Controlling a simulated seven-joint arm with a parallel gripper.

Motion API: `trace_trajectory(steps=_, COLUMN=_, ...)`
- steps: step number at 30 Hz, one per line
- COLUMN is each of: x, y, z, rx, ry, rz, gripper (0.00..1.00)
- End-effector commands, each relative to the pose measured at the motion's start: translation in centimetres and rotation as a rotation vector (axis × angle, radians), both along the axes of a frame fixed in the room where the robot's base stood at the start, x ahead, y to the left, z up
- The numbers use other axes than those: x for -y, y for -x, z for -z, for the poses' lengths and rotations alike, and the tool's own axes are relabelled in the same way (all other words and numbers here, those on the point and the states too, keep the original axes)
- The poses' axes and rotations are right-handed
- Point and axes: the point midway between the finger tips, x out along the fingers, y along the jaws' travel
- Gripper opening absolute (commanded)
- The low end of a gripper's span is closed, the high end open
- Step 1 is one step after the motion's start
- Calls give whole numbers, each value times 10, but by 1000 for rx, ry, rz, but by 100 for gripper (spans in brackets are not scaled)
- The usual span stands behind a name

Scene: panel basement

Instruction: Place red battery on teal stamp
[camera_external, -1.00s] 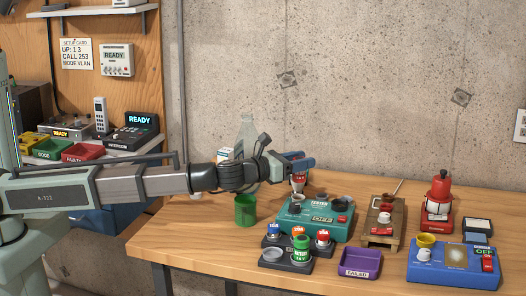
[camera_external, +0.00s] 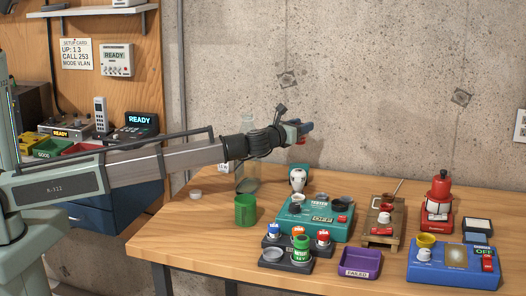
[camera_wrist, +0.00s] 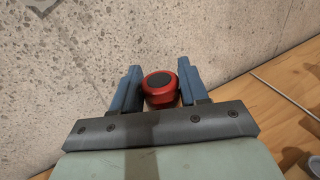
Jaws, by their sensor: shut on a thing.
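My gripper (camera_external: 303,129) is raised above the back of the bench in the external view. In the wrist view my gripper (camera_wrist: 160,87) has its two blue fingers on either side of a red round thing with a dark top, the red battery (camera_wrist: 159,90), and is shut on it. Only a little red shows at the fingers in the external view. Below my gripper, behind the teal tester (camera_external: 315,222), stands a white rounded piece with a teal part (camera_external: 299,169) behind it; I cannot tell whether this is the teal stamp.
A dark holder (camera_external: 286,262) with several coloured cells stands at the front. A green cup (camera_external: 245,211), purple tray (camera_external: 360,263), wooden stand (camera_external: 382,222), red lantern (camera_external: 438,205) and blue box (camera_external: 452,268) stand around. A clear bottle (camera_external: 247,165) is behind my arm.

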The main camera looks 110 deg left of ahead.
Motion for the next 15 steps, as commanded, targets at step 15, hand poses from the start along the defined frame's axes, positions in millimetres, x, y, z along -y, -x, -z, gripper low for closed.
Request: trace_trajectory(steps=15, x=1, y=0, z=50, rx=-2, ry=-1, rz=2, gripper=9)
